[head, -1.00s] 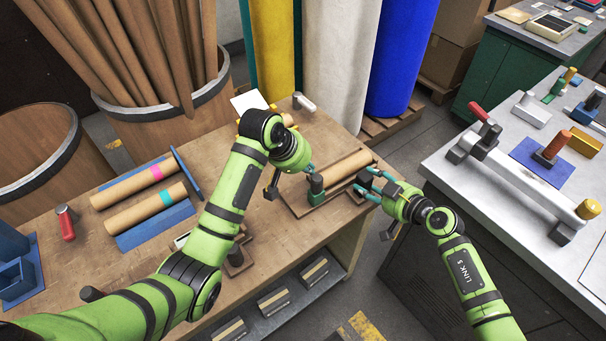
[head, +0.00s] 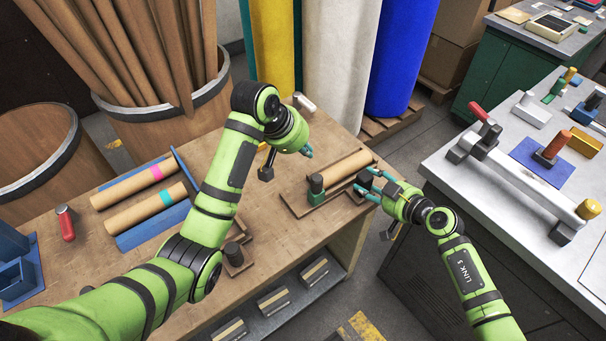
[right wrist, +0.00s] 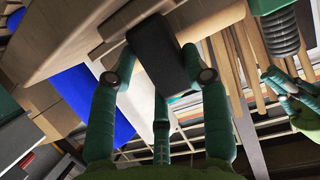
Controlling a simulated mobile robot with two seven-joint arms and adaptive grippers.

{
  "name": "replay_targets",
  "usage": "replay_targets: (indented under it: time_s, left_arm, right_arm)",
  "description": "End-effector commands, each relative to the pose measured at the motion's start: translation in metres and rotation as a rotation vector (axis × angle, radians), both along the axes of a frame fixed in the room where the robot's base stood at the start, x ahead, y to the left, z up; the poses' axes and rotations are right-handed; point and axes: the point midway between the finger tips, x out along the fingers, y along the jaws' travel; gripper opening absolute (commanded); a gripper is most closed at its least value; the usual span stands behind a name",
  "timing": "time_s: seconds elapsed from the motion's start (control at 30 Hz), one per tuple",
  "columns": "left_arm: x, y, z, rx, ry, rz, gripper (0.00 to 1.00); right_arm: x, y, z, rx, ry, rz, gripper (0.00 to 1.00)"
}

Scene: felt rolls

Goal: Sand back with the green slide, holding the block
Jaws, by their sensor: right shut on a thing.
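The green slide (head: 316,197) with its dark upright knob (head: 316,182) stands at the left front of a wooden holder, beside a tan roll (head: 340,168). The slide's ribbed dark knob also shows at the upper right of the right wrist view (right wrist: 284,36). My left gripper (head: 309,150) is off the knob, above and behind it, open and empty. My right gripper (head: 364,182) is at the holder's right end. In the right wrist view its fingers are shut on the dark block (right wrist: 158,55); the head view mostly hides the block.
Two banded rolls (head: 135,185) lie in a blue rack at the left of the bench. A red-handled tool (head: 66,224) and blue bins (head: 15,270) are further left. A grey table (head: 520,210) is across a gap at right.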

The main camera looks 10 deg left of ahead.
Motion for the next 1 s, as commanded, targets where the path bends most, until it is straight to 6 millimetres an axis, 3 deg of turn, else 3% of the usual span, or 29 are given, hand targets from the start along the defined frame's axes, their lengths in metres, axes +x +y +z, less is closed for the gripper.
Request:
replay_targets:
  time_s: [0.37, 0.4, 0.47, 0.77, 0.9, 1.0]
  left_arm:
    - [-0.0001, 0.0003, -0.0007, 0.0, 0.0, 0.0, 0.0]
    - [-0.0001, 0.0003, -0.0007, 0.0, 0.001, 0.0, 0.0]
    - [-0.0001, 0.0002, -0.0008, 0.0, 0.001, 0.0, 0.0]
    - [-0.0001, 0.0002, -0.0007, 0.0, 0.0, 0.0, 0.0]
    - [-0.0001, 0.0002, -0.0007, 0.0, 0.0, 0.0, 0.0]
    - [-0.0001, 0.0002, -0.0007, 0.0, 0.0, 0.0, 0.0]
  right_arm:
    - [-0.0012, -0.0015, -0.0037, -0.006, 0.006, -0.001, 0.01]
    - [-0.0012, -0.0015, -0.0037, -0.006, 0.006, -0.001, 0.56]
    - [-0.0012, -0.0013, -0.0035, -0.005, 0.005, 0.0, 0.75]
    - [-0.0007, -0.0008, -0.0021, -0.003, 0.004, 0.0, 0.75]
    - [-0.0007, -0.0007, -0.0019, -0.003, 0.003, 0.0, 1.0]
    - [-0.0007, -0.0005, -0.0017, -0.003, 0.003, 0.0, 1.0]
